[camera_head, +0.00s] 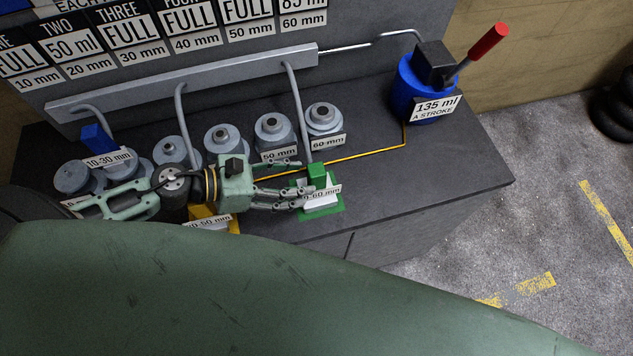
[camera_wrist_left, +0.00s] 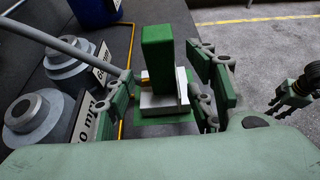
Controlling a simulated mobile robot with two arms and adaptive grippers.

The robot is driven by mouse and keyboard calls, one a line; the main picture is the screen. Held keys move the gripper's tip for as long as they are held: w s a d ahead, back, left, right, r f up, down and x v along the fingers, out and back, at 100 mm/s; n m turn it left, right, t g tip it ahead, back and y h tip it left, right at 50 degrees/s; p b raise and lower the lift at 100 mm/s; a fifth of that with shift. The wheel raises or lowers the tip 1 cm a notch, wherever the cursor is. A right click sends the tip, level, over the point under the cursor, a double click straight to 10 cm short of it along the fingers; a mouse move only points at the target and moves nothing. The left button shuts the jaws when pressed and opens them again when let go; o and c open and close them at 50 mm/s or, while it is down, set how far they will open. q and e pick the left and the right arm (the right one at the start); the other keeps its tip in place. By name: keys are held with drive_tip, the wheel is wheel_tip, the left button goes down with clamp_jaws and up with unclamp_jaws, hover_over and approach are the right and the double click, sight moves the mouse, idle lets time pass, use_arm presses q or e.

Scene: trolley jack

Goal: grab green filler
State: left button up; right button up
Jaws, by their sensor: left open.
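The green filler (camera_head: 317,172) is an upright green block on a pale grey base over a green mat (camera_head: 331,208), with a partly covered label ending in "60 mm". In the left wrist view the green filler (camera_wrist_left: 157,58) stands between and a little beyond the finger pads. My left gripper (camera_head: 303,181) is open, coming from the left, one finger on each side of the filler's base. In the left wrist view my left gripper (camera_wrist_left: 165,85) shows a gap to the right pad; contact on the left side cannot be told. What seems to be my right gripper (camera_wrist_left: 288,94) is at the right edge, its opening unclear.
Several grey weight-like cylinders (camera_head: 222,139) stand behind my left arm. A grey pipe (camera_head: 297,110) comes down just behind the filler. A blue pump (camera_head: 405,90) with a red handle stands at the back right. The bench top (camera_head: 420,170) right of the filler is clear.

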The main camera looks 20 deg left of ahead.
sight(308, 181)
use_arm(q)
drive_tip(key=shift+w+d, duration=0.1)
drive_tip(key=shift+d, duration=0.15)
drive_tip(key=p+x, duration=0.2)
drive_tip(key=x, duration=0.2)
drive_tip(key=shift+w+d, duration=0.15)
drive_tip(key=shift+w, duration=0.05)
drive_tip(key=shift+w+d+f, duration=0.1)
drive_tip(key=shift+d+f, duration=0.1)
use_arm(e)
drive_tip(key=shift+w+a+r, duration=0.2)
drive_tip(key=shift+a+r, duration=0.15)
drive_tip(key=shift+r, duration=0.25)
drive_tip(key=shift+w+a+r, duration=0.2)
drive_tip(key=shift+a+r, duration=0.1)
drive_tip(key=shift+r, duration=0.25)
use_arm(q)
drive_tip(key=shift+c, duration=0.3)
use_arm(e)
drive_tip(key=shift+s, duration=0.1)
use_arm(q)
drive_tip(key=shift+c, duration=0.9)
clamp_jaws()
use_arm(e)
drive_tip(key=shift+d, duration=0.4)
